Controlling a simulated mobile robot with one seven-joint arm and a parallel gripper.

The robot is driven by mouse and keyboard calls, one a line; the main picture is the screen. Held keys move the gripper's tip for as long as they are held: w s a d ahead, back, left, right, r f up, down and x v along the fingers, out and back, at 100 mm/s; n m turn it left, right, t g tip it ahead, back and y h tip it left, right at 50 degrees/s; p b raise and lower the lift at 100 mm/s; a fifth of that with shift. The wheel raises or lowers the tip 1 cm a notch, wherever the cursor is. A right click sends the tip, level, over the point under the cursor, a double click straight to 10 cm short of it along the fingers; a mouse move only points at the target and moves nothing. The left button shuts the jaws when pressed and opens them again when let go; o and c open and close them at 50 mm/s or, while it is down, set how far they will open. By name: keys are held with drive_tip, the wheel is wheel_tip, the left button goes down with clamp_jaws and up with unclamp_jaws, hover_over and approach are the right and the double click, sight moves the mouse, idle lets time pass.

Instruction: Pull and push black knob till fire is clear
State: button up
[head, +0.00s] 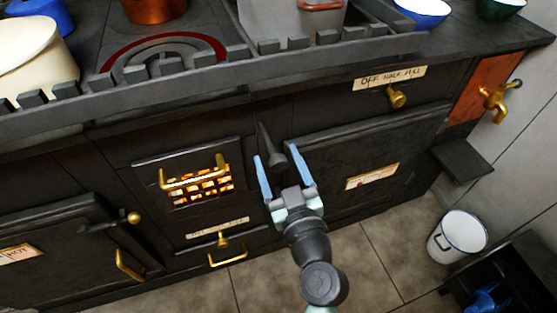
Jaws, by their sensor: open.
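A black knob (276,160) on a tapered dark stem stands out from the front of the dark stove (290,115), right of the firebox grate. My gripper (275,152) is open, with its two pale blue fingers on either side of the knob. In this picture the knob lies between the fingers, but I cannot tell whether they touch it. The fire (203,187) glows orange and yellow behind the grate bars. A brass handle (192,172) crosses the grate and hides part of it.
A brass knob (397,97) sits under an "OFF HALF FULL" label (390,78). A brass tap (495,98) is at upper right. A white bucket (457,236) stands on the floor at right. Pots stand on the railed stove top. The tiled floor (375,255) beside my arm is clear.

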drive_tip(key=b+v, duration=0.2)
drive_tip(key=v, duration=1.1)
